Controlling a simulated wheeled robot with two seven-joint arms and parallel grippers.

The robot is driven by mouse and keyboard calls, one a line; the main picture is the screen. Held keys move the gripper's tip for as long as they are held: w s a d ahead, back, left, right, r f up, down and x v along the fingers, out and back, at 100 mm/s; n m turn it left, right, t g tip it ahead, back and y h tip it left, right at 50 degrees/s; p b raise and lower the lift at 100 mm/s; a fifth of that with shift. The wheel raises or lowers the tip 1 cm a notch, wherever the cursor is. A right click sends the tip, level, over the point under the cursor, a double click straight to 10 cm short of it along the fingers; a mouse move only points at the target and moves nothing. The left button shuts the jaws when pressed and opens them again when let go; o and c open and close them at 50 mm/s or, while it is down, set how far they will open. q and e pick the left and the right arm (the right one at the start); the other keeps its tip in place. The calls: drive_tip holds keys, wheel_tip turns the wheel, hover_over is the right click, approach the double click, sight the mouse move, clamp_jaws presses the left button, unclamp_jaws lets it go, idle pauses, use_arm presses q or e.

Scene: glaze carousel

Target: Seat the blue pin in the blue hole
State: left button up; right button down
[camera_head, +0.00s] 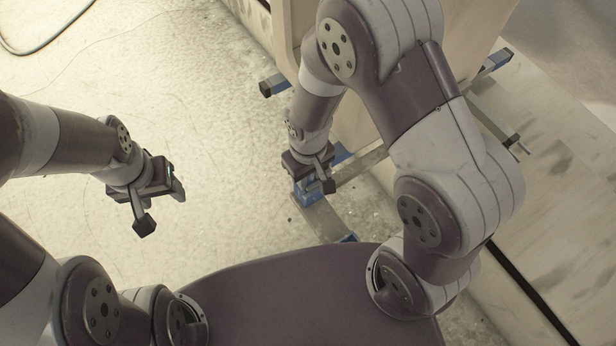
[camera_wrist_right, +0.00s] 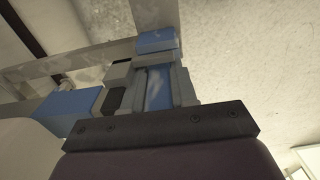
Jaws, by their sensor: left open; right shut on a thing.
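My right gripper (camera_head: 316,180) points down beside the pale structure in the head view. In the right wrist view, its two grey fingers are closed on a blue piece (camera_wrist_right: 158,90), which I take for the blue pin. Straight past the fingertips is a blue block (camera_wrist_right: 157,41) at a grey bar. Whether the held piece touches that block, I cannot tell. In the head view, blue (camera_head: 307,196) shows just under the right gripper. I cannot make out the blue hole in either view. My left gripper (camera_head: 161,207) is open and empty over the pale floor at the left.
A second blue block (camera_wrist_right: 70,110) lies left of the right fingers. The pale floor (camera_head: 230,130) between the grippers is clear.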

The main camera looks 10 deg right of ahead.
drive_tip(key=shift+r, duration=0.15)
drive_tip(key=c, duration=1.2)
unclamp_jaws()
drive_tip(key=shift+o, duration=0.2)
wheel_tip(320, 180, up, 11)
drive_tip(key=p, duration=0.6)
drive_tip(key=shift+r, duration=0.55)
